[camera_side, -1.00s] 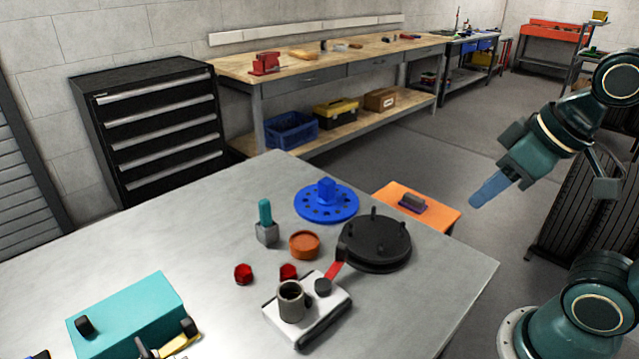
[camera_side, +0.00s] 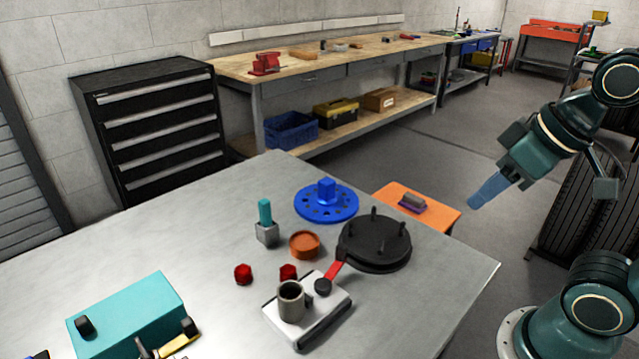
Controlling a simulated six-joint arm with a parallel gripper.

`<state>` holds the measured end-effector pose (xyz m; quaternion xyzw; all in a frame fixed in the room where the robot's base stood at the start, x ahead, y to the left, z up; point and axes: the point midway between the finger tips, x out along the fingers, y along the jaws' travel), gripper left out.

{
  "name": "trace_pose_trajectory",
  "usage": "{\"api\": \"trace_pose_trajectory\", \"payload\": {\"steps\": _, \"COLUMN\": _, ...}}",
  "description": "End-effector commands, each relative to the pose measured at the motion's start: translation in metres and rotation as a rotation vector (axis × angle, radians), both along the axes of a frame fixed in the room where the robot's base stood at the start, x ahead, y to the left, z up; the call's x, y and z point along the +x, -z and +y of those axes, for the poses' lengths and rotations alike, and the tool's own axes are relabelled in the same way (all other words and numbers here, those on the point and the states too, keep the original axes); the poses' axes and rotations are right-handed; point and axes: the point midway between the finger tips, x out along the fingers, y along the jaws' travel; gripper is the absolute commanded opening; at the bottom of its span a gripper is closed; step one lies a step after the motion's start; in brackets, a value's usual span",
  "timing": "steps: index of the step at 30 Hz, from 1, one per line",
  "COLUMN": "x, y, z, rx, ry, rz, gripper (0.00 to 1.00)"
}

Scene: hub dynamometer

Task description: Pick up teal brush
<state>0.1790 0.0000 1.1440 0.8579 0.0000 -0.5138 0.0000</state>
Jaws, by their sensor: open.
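The teal brush (camera_side: 265,212) stands upright in a small grey holder (camera_side: 267,234) near the middle of the metal table. Only its teal upper part shows; its lower end is hidden in the holder. My gripper (camera_side: 490,189), with blue translucent fingers, is in the air at the right, beyond the table's right edge and well away from the brush. It is open, with nothing seen between its fingers.
Right of the brush are a blue flanged hub (camera_side: 326,203), an orange-brown dish (camera_side: 304,245) and a black studded disc (camera_side: 374,246). Red nuts (camera_side: 243,274) and a white fixture with a grey cup (camera_side: 291,302) lie in front. A teal box (camera_side: 128,315) is front left. An orange stand (camera_side: 440,214) is behind.

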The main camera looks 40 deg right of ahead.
Motion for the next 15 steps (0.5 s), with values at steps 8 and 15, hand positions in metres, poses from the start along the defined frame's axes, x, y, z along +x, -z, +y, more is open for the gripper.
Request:
{"api": "trace_pose_trajectory", "payload": {"steps": 8, "x": 0.006, "y": -0.005, "z": 0.003, "rx": 0.000, "ry": -0.019, "rz": 0.004, "gripper": 0.44}}
{"api": "trace_pose_trajectory", "payload": {"steps": 15, "x": 0.036, "y": -0.027, "z": 0.017, "rx": 0.001, "ry": -0.121, "rz": 0.027, "gripper": 0.44}}
